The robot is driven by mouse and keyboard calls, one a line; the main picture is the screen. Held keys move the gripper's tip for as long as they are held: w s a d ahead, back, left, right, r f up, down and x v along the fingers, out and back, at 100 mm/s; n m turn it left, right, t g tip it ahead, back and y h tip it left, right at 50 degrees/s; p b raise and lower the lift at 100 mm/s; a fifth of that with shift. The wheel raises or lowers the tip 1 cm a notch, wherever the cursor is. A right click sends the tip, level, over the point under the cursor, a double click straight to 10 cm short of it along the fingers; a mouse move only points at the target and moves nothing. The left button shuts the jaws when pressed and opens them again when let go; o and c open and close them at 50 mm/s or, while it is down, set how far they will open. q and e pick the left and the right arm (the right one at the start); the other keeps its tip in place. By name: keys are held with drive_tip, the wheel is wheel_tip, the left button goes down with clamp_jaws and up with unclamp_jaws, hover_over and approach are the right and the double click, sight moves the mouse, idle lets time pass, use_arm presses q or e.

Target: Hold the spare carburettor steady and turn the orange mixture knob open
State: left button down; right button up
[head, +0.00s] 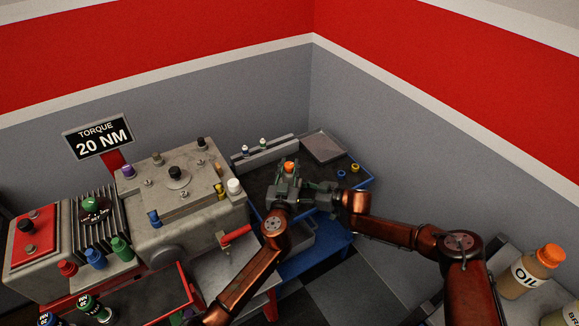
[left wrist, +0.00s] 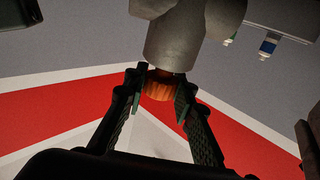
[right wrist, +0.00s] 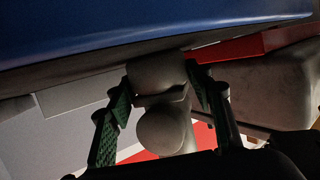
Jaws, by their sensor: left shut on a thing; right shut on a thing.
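The grey carburettor body (left wrist: 173,42) shows beyond the knob. My right gripper (right wrist: 162,90) is shut on the carburettor body (right wrist: 160,128) from the side. In the head view the grippers partly hide the carburettor.
The blue-edged tray (head: 366,182) holds small blue and yellow parts. A large grey engine block (head: 195,232) with coloured caps stands to the left, a red-handled lever (head: 236,235) at its side. An orange-capped oil bottle (head: 528,276) stands at the right.

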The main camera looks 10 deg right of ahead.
use_arm(q)
drive_tip(key=shift+f+h, duration=0.25)
drive_tip(key=shift+h, duration=0.05)
drive_tip(key=shift+a, duration=0.1)
drive_tip(key=c, duration=1.9)
unclamp_jaws()
drive_tip(key=shift+c, duration=0.2)
drive_tip(key=o, duration=0.4)
drive_tip(key=shift+r, duration=0.2)
drive_tip(key=shift+c, duration=0.2)
drive_tip(key=v, duration=1.2)
drive_tip(key=shift+a, duration=0.1)
